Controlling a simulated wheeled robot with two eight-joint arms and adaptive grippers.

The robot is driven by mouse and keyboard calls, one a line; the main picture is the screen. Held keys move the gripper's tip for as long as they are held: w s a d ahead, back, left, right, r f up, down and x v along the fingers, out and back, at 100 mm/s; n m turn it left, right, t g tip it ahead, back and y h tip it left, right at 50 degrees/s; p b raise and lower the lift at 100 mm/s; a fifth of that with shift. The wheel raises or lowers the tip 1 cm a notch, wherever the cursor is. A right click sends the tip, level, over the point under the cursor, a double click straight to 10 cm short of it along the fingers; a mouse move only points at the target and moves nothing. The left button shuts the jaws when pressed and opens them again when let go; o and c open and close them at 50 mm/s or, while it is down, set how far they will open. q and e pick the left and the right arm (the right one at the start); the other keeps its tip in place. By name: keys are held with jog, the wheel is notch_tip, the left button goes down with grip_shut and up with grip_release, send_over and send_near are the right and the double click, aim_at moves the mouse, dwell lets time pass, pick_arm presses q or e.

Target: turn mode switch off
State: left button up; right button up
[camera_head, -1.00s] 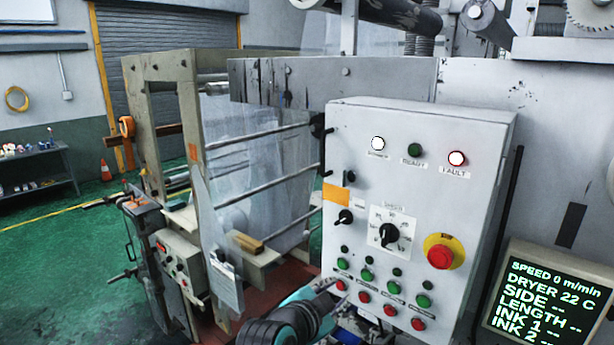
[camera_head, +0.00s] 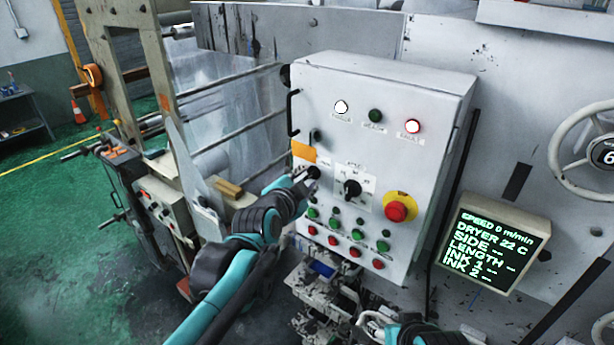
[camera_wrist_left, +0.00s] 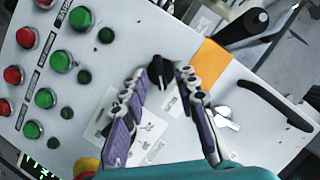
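The control box (camera_head: 380,90) is a pale grey panel with lamps, buttons and two black rotary knobs. The left, smaller knob (camera_head: 313,172) sits below an orange tag; its label is too blurred to read, but my gripper is at it. In the left wrist view this knob (camera_wrist_left: 160,72) stands between my fingertips. My left gripper (camera_head: 304,180) is open, one finger on each side of the knob; whether they touch it I cannot tell. The larger selector (camera_head: 352,188) on a white plate is to its right. My right gripper (camera_head: 372,322) shows only partly at the bottom edge.
A red emergency button (camera_head: 396,211) on a yellow ring sits right of the selector. Green and red buttons (camera_head: 334,240) fill the lower panel. A black door handle (camera_head: 293,112) juts from the box's left edge. A screen (camera_head: 495,247) stands at right.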

pick_arm(q)
jog(key=shift+w+d+f, duration=0.1)
jog(key=shift+w, duration=0.2)
jog(key=shift+c, duration=0.3)
grip_shut()
